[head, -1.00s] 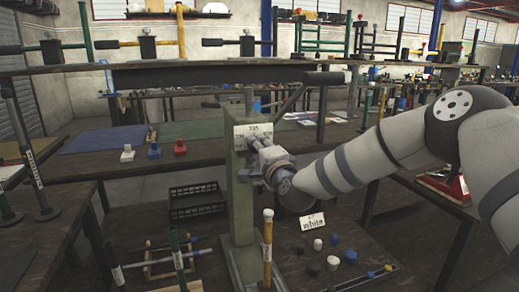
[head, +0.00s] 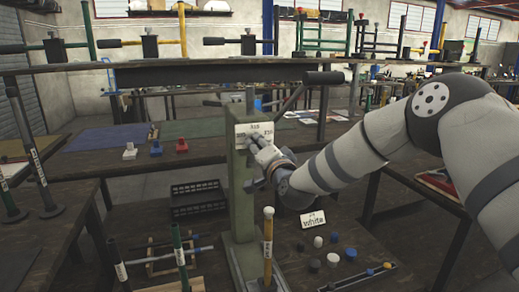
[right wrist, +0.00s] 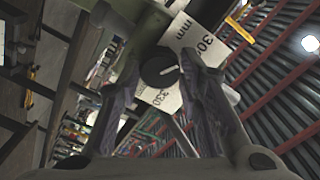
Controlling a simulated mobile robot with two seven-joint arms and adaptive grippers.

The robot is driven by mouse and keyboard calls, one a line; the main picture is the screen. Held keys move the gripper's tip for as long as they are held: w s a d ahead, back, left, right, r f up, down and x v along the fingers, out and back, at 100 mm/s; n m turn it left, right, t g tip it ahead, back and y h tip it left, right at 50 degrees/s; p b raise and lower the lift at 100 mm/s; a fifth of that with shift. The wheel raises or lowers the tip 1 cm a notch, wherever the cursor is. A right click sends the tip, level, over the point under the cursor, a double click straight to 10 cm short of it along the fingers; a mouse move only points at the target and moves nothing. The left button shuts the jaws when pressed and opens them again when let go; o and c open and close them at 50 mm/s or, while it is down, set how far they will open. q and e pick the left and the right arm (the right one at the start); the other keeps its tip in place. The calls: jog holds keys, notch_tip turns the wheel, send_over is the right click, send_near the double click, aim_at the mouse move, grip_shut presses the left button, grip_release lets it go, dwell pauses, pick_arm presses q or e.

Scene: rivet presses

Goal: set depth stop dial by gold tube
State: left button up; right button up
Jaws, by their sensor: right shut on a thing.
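The depth stop dial (right wrist: 158,70) is a black round knob with a white pointer line, in front of a white number plate (head: 254,130) on the green press column (head: 241,195). In the right wrist view the plate reads 300, 330 and mm. The pointer aims between 300 and 330, toward the right finger. My right gripper (head: 258,145) is shut on the dial, one finger on each side; in the head view it covers the dial. My left gripper is not in view.
A white card (head: 313,219) reading "white" stands on the table right of the press, near several small black, white and blue caps. A dark green tube (head: 180,256) stands left of the gold tube. A black crate (head: 198,198) lies behind.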

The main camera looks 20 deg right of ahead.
jog(key=shift+r, duration=0.1)
jog(key=o, duration=1.2)
jog(key=shift+c, duration=0.2)
jog(key=s, duration=1.2)
jog(key=shift+d, duration=0.2)
